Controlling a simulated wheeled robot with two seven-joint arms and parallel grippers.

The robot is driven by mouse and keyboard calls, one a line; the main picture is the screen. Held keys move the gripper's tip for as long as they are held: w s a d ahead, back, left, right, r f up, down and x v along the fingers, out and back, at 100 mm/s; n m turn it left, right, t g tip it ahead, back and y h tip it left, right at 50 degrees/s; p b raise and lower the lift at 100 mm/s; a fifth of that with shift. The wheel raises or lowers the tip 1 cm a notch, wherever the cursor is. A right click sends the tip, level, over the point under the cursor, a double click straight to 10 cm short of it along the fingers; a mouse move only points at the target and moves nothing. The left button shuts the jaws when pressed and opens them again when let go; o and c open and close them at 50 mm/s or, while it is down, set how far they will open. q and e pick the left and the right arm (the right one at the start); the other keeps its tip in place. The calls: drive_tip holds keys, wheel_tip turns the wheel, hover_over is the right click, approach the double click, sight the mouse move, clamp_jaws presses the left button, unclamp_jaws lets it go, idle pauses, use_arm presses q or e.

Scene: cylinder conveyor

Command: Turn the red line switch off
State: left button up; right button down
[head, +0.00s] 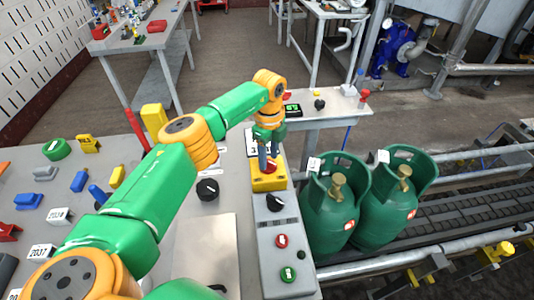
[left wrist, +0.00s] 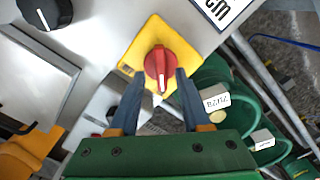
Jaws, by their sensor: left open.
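The red line switch (left wrist: 159,66) is a round red knob with a raised grip bar, set on a yellow plate (left wrist: 137,55). In the left wrist view its bar runs nearly up and down the picture, with a pale mark at the lower end. My left gripper (left wrist: 158,80) is open, with one finger on each side of the knob's lower part. I cannot tell whether the fingers touch it. In the head view the left gripper (head: 268,160) reaches down over the yellow box (head: 268,183) and hides much of the knob. My right gripper is not in view.
A grey control box with a black knob (head: 275,203), a red button (head: 281,241) and a green button (head: 288,274) lies in front of the switch. Another black knob (head: 207,189) is to its left. Green gas cylinders (head: 330,215) stand close on the right, by the conveyor (head: 470,205).

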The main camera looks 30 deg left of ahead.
use_arm(q)
drive_tip(key=shift+a+f, duration=0.1)
drive_tip(key=shift+f, duration=0.4)
drive_tip(key=shift+w+a+f, duration=0.15)
drive_tip(key=shift+a+f, duration=0.05)
drive_tip(key=shift+f, duration=0.05)
drive_tip(key=shift+d, duration=0.1)
clamp_jaws()
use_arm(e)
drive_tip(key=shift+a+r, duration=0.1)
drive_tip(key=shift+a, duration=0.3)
use_arm(q)
drive_tip(key=shift+r, duration=0.1)
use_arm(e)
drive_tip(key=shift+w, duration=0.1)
use_arm(q)
drive_tip(key=m, duration=0.8)
drive_tip(key=m+b, duration=0.1)
drive_tip(key=m, duration=0.4)
drive_tip(key=shift+m, duration=2.5)
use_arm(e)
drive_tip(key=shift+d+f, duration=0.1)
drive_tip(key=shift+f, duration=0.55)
